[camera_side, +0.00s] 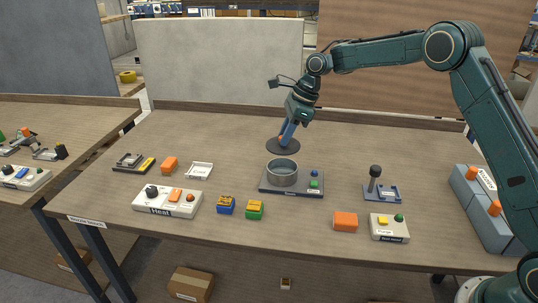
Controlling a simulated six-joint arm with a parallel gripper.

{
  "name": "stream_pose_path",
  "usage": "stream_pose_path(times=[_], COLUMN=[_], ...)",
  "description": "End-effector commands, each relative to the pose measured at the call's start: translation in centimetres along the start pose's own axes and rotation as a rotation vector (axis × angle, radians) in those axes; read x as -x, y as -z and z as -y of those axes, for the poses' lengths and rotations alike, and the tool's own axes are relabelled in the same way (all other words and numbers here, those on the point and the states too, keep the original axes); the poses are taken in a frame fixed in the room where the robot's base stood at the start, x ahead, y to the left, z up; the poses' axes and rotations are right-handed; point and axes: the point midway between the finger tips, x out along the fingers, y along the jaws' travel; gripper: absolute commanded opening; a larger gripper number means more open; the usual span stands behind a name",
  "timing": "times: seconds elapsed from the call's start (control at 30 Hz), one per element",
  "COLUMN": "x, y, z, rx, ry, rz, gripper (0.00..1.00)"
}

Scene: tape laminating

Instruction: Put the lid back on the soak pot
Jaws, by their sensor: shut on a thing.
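The soak pot (282,178) is a grey metal cylinder standing on a dark base plate (292,192) near the middle of the table. Its top is uncovered. The lid (279,147) is a dark round disc behind the pot, with a small orange part at its middle. My gripper (284,137) points down at the lid's middle and is shut on it. The lid looks to be at or just above the table; I cannot tell which. The fingertips are small in this view and partly cover the orange part.
The base plate carries a green and a blue button at right. A white Heat box (167,201), blue block (226,205) and green-yellow block (255,210) stand front left. A lever unit (381,191), orange block (345,221) and white button box (389,228) stand right. The table behind the lid is clear.

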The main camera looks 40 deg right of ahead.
Motion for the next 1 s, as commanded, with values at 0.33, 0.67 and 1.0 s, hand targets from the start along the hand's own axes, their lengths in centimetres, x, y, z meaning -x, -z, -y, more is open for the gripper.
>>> stream_pose_path(times=[0.33,0.67,1.0], x=[-1.0,-3.1,-5.1], y=[0.4,1.2,2.1], z=[-0.1,-0.1,-0.1], rx=[0.001,0.002,0.002], ry=[-0.002,-0.002,-0.002], rz=[0.0,0.0,0.0], gripper=[0.0,0.0,0.0])
